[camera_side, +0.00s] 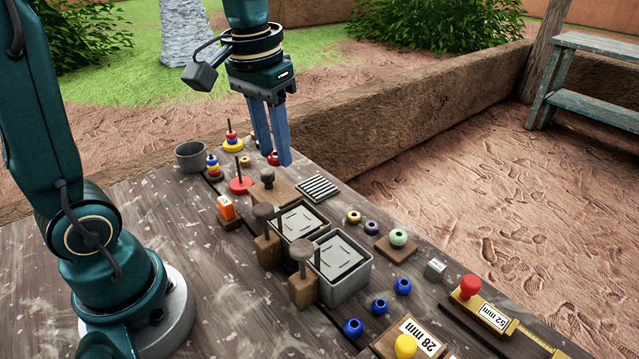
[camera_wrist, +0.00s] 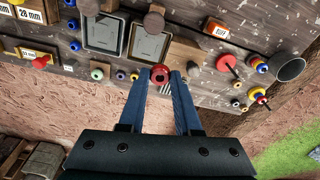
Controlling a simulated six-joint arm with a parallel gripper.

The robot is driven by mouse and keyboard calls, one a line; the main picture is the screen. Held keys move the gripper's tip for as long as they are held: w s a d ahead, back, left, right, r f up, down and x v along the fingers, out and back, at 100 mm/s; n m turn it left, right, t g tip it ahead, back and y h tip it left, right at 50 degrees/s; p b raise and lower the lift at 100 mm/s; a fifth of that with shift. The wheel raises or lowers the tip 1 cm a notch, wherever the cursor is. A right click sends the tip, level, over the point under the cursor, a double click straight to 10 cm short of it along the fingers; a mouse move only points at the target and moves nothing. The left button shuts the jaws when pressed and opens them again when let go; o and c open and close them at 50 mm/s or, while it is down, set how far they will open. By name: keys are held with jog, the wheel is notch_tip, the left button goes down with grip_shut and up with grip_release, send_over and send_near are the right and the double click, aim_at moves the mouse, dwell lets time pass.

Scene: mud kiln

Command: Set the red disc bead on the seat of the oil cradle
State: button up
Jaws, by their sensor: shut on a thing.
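The red disc bead (camera_wrist: 160,74) is round with a dark hole. It sits between the fingertips of my gripper (camera_wrist: 160,79) in the wrist view. In the side view my gripper (camera_side: 274,157) points down near the far edge of the table, and the bead (camera_side: 273,158) shows partly between its blue fingers. My gripper is shut on the bead. I cannot tell for sure which stand is the oil cradle.
A knobbed wooden block (camera_side: 268,196) and a striped plate (camera_side: 318,188) lie close to my gripper. Two grey trays (camera_side: 343,266) with wooden-knobbed posts stand in the middle. A grey cup (camera_side: 190,156), ring pegs (camera_side: 241,184) and loose beads (camera_side: 403,286) crowd the table.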

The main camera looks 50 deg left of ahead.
grip_shut()
jog(key=shift+r, duration=2.5)
